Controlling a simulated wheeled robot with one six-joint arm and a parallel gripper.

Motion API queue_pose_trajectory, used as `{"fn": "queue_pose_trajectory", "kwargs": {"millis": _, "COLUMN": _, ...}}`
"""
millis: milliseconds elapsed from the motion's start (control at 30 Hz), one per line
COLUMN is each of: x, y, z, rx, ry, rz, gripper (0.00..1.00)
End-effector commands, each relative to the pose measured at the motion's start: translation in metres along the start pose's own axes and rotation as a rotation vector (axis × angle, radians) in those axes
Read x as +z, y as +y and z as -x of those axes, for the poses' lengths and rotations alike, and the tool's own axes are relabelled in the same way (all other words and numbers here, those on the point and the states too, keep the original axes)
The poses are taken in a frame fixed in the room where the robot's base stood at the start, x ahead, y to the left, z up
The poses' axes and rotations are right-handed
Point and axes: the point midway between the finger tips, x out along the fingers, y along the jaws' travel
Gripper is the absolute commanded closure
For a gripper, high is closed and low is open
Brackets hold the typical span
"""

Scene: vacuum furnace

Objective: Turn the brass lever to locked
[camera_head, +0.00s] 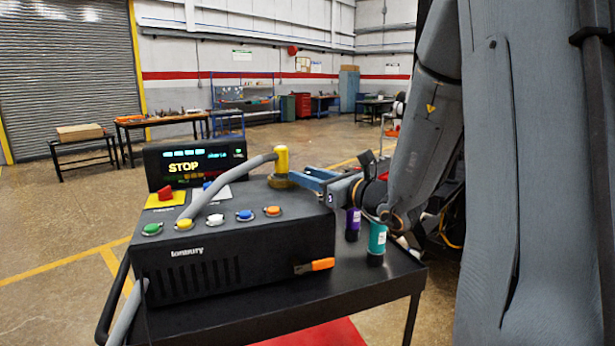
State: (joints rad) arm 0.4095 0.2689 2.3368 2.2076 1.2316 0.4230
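A yellow upright fitting (282,159) stands on a brass-coloured round base (281,182) at the back right of the black control box (235,245). I take this fitting as the brass lever; no lock marking on it is readable. A thick grey hose (228,182) meets its top from the left. My gripper (298,179) reaches in from the right, its blue-grey fingers level with the brass base and close beside it. Whether they touch the base, and how far apart they are, is not clear. The display (195,163) on the box reads STOP.
The box stands on a black cart (375,287). A red knob (166,192) and several coloured buttons (188,224) are on its top. An orange-handled piece (322,264) sticks out in front. Teal (377,240) and purple (353,222) bottles stand right of the box, below my arm.

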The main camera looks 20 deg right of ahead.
Motion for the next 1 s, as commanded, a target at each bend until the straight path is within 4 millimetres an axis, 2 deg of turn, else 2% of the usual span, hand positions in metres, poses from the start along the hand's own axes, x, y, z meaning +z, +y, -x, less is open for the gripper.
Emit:
{"fn": "queue_pose_trajectory", "kwargs": {"millis": 167, "x": -0.001, "y": -0.002, "z": 0.017, "rx": -0.004, "ry": -0.001, "rz": 0.001, "gripper": 0.66}}
{"fn": "queue_pose_trajectory", "kwargs": {"millis": 400, "x": -0.001, "y": -0.002, "z": 0.057, "rx": -0.004, "ry": -0.001, "rz": 0.002, "gripper": 0.66}}
{"fn": "queue_pose_trajectory", "kwargs": {"millis": 533, "x": 0.0, "y": -0.002, "z": 0.071, "rx": -0.004, "ry": -0.001, "rz": 0.0, "gripper": 0.66}}
{"fn": "queue_pose_trajectory", "kwargs": {"millis": 900, "x": 0.0, "y": 0.0, "z": 0.078, "rx": 0.0, "ry": 0.0, "rz": 0.0, "gripper": 0.66}}
{"fn": "queue_pose_trajectory", "kwargs": {"millis": 1000, "x": 0.0, "y": 0.0, "z": 0.078, "rx": 0.0, "ry": 0.0, "rz": 0.0, "gripper": 0.81}}
